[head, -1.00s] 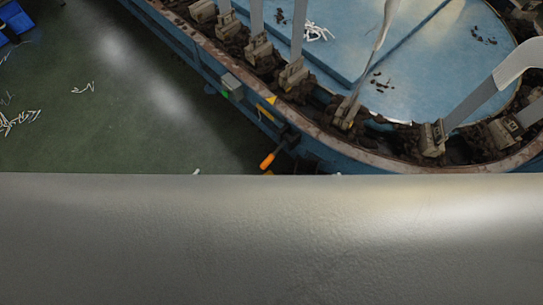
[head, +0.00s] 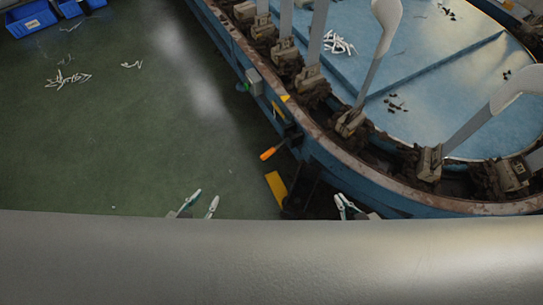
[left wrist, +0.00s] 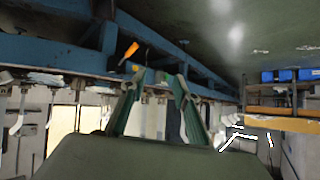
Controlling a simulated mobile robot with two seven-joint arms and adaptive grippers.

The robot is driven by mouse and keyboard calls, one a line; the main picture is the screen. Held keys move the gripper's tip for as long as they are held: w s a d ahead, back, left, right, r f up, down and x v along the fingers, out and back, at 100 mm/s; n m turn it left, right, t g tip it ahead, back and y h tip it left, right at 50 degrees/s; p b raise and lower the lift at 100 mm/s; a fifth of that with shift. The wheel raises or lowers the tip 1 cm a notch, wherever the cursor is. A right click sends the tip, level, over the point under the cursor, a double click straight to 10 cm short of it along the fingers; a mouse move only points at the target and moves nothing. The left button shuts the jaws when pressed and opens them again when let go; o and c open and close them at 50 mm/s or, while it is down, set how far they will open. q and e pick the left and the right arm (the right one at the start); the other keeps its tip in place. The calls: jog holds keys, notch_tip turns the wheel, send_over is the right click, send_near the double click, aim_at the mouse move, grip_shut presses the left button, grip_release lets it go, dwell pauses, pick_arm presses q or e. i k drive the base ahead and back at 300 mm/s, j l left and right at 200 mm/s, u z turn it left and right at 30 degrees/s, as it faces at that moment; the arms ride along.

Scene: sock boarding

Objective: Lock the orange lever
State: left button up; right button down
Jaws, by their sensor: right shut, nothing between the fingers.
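The orange lever (head: 270,153) sticks out from the outer side of the blue oval machine (head: 321,150), pointing down and left. My left gripper (head: 202,204) is open and empty, below and to the left of the lever, apart from it. In the left wrist view, which appears upside down, the lever (left wrist: 131,50) shows beyond the open green fingers (left wrist: 155,90), near the left finger. My right gripper (head: 344,203) is shut and empty, below and to the right of the lever, close to the machine's side.
A yellow plate (head: 277,187) sits low beside the machine, between my grippers. A small grey box (head: 254,82) is on the machine's side. Sock forms (head: 384,30) stand along the rim. The green floor (head: 130,130) is largely clear, with white scraps (head: 68,78) and blue bins (head: 32,18).

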aim_at(270, 152)
jog(key=j+z, duration=0.15)
jog(key=z, duration=1.25)
jog(key=j+z, duration=0.45)
jog(key=k+j+z, duration=0.15)
jog(key=j+z, duration=0.3)
jog(key=k+j+z, duration=0.55)
jog(key=j, duration=0.25)
jog(key=k+j+z, duration=0.25)
jog(key=k+j, duration=1.2)
jog(key=i+l, duration=0.25)
jog(key=l, duration=0.2)
